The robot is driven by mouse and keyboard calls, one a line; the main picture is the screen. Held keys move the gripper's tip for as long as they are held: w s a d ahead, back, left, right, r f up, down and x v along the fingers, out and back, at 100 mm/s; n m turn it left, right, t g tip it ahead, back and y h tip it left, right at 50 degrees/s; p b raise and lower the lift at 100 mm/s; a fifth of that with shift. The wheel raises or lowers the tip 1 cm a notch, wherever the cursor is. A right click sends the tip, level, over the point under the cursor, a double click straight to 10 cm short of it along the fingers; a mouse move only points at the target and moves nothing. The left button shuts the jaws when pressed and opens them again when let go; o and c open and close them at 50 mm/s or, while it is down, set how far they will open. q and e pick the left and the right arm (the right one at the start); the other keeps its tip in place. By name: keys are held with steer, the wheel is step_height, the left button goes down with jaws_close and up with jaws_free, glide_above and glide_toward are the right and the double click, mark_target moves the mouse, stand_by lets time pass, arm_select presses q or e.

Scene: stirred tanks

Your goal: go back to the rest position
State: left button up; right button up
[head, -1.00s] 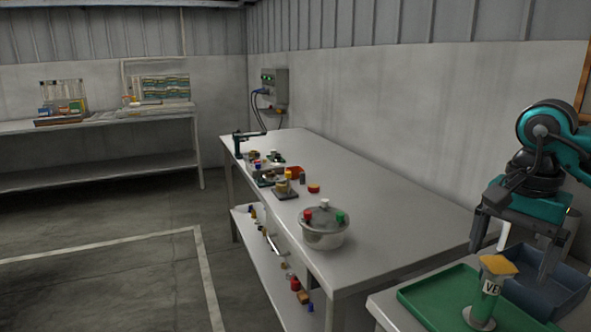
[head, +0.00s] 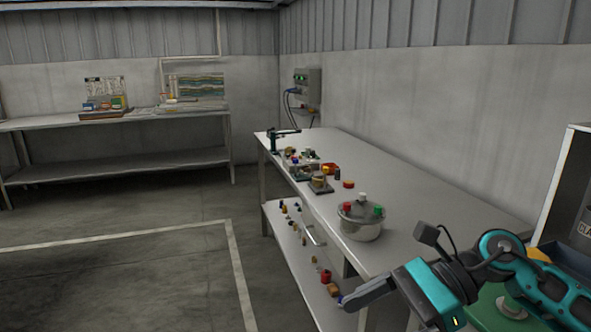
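One teal and black arm of mine comes in from the right, at the lower right of the head view. Its gripper (head: 368,292) points left, beside the front edge of the long table. I see it from the side, so its finger gap is hidden. No held object shows at it. My other gripper, the left, is out of view.
The long grey table (head: 420,195) holds a metal pot (head: 360,221) with coloured knobs and several small parts behind it. Its lower shelf (head: 290,238) carries small loose items. A green tray (head: 487,309) is partly behind my arm. The floor at left (head: 110,270) is clear.

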steer(key=w+a+r+m+t+y, duration=0.1)
steer(key=a+m+t+y, duration=0.6)
steer(key=m, duration=0.6)
steer(key=w+d+f+m+t+h, duration=0.1)
steer(key=d+f+m+t+h, duration=0.2)
steer(key=m+t, duration=0.5)
steer(key=w+d+f+m+t+h, duration=0.2)
steer(key=d+f+m+t+h, duration=0.15)
steer(key=m, duration=0.85)
steer(key=s+d+f+m+g+h, duration=0.3)
steer(key=s+f+m+h, duration=0.2)
steer(key=f+m, duration=0.4)
steer(key=s+d+f+m+g+h, duration=0.3)
steer(key=s+f+m+h, duration=0.3)
steer(key=f, duration=0.7)
steer(key=s+m, duration=0.2)
steer(key=m, duration=0.2)
steer(key=shift+d+f+m, duration=0.3)
steer(key=shift+f, duration=0.05)
